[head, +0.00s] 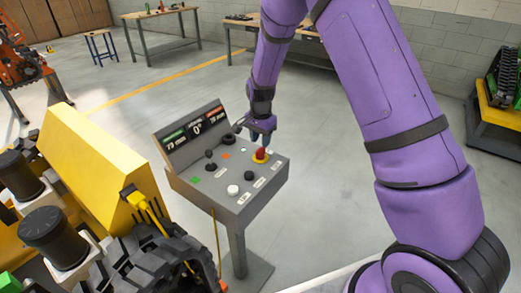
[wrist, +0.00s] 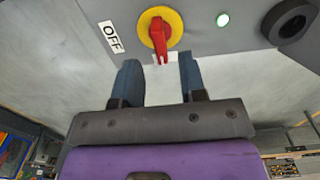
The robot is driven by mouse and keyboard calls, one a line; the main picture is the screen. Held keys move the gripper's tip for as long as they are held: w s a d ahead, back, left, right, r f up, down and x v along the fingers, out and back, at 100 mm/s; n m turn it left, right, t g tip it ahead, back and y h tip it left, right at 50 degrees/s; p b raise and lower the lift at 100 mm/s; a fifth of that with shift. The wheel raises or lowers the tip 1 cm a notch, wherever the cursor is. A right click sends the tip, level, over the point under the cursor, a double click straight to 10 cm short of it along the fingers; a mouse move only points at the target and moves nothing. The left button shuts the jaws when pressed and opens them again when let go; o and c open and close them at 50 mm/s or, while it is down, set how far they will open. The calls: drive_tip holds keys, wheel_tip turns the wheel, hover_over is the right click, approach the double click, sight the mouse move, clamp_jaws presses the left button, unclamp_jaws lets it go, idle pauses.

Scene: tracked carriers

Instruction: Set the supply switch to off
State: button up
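The supply switch is a red handle on a round yellow plate, on the right side of the grey console's sloping top in the head view (head: 261,154). In the wrist view the red handle (wrist: 158,38) points down the picture, towards my gripper, and not at the OFF label (wrist: 111,37) left of the yellow plate. My gripper (wrist: 158,62) is open and empty, its two dark blue fingers on either side of the handle's end; I cannot tell whether either touches it. In the head view my gripper (head: 256,137) hangs just above the switch.
The console (head: 205,200) carries black knobs, a white button (head: 233,190) and a display (head: 195,130). A yellow tracked machine (head: 85,150) stands close left.

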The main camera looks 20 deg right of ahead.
sight(261, 149)
wheel_tip(261, 149, down, 5)
drive_tip(key=shift+r, duration=0.1)
idle(0.3)
clamp_jaws()
